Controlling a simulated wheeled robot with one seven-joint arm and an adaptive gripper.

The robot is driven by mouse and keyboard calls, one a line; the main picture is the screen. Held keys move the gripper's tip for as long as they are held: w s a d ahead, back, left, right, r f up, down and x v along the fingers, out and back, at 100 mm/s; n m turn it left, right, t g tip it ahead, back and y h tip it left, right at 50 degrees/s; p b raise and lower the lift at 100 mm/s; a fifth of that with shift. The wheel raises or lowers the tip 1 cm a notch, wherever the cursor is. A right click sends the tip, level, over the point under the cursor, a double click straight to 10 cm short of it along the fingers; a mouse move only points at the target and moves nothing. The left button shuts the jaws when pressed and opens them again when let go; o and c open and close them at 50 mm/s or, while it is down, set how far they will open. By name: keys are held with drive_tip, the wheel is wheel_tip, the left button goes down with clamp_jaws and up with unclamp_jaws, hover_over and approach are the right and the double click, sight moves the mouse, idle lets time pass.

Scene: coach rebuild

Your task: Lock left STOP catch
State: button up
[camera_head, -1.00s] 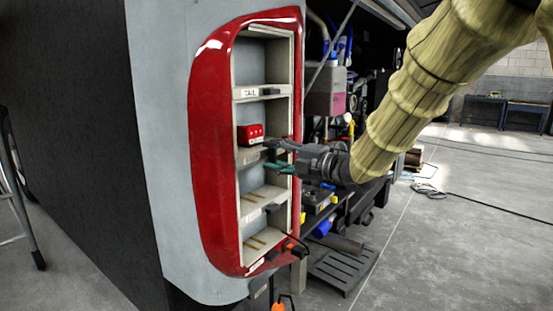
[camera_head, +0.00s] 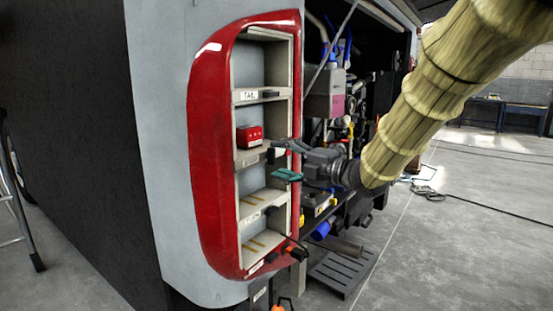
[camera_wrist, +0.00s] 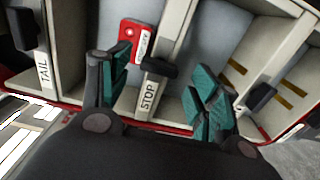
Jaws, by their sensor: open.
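The STOP catch is a small black lever (camera_wrist: 160,68) on the pale shelf edge beside the STOP label (camera_wrist: 148,97) in the wrist view. In the head view the catch (camera_head: 276,154) shows just left of my fingers. I cannot tell whether it is locked. My gripper (camera_head: 281,160) is open, with teal-padded fingers in front of the red lamp housing (camera_head: 208,150). In the wrist view the fingers (camera_wrist: 160,92) stand on either side of the STOP label and catch, with nothing held. A red module (camera_head: 249,136) sits in the compartment above the STOP shelf.
The TAIL catch (camera_head: 269,93) is on the shelf above, and another black catch (camera_wrist: 262,97) is on the shelf below. An orange-and-black plug (camera_head: 290,252) hangs at the housing's bottom. An open engine bay with a purple-tinted tank (camera_head: 325,95) lies to the right.

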drive_tip(key=v, duration=0.9)
drive_tip(key=shift+s+d, duration=0.2)
drive_tip(key=s+d+f+m+h+p, duration=0.15)
drive_tip(key=f+m+h, duration=0.4)
drive_tip(key=f, duration=0.95)
drive_tip(key=s+d+f+m+h+p, duration=0.1)
drive_tip(key=d+f+m+h+p, duration=0.15)
drive_tip(key=f+m, duration=1)
drive_tip(key=s+d+f+m+g+h+p, duration=0.1)
drive_tip(key=s+d+f, duration=0.1)
drive_tip(key=s+f, duration=0.45)
drive_tip(key=s+d+f+m+g+h+p, duration=0.1)
drive_tip(key=s+f+g+h+p, duration=0.15)
drive_tip(key=f, duration=0.75)
drive_tip(key=s+d+f+m+g+h+p, duration=0.1)
drive_tip(key=s+f, duration=0.4)
drive_tip(key=s, duration=0.6)
drive_tip(key=s+d+f+m+g+h+p, duration=0.1)
drive_tip(key=s+d+f+m+g, duration=0.1)
drive_tip(key=s, duration=0.9)
drive_tip(key=s+d+f+m+g+h+p, duration=0.1)
drive_tip(key=s+f+m+g, duration=0.3)
drive_tip(key=s, duration=0.6)
wheel_tip(320, 180, down, 4)
drive_tip(key=shift+s+d+r+m, duration=0.2)
drive_tip(key=shift+s+d+m, duration=0.2)
drive_tip(key=shift+d+m, duration=0.65)
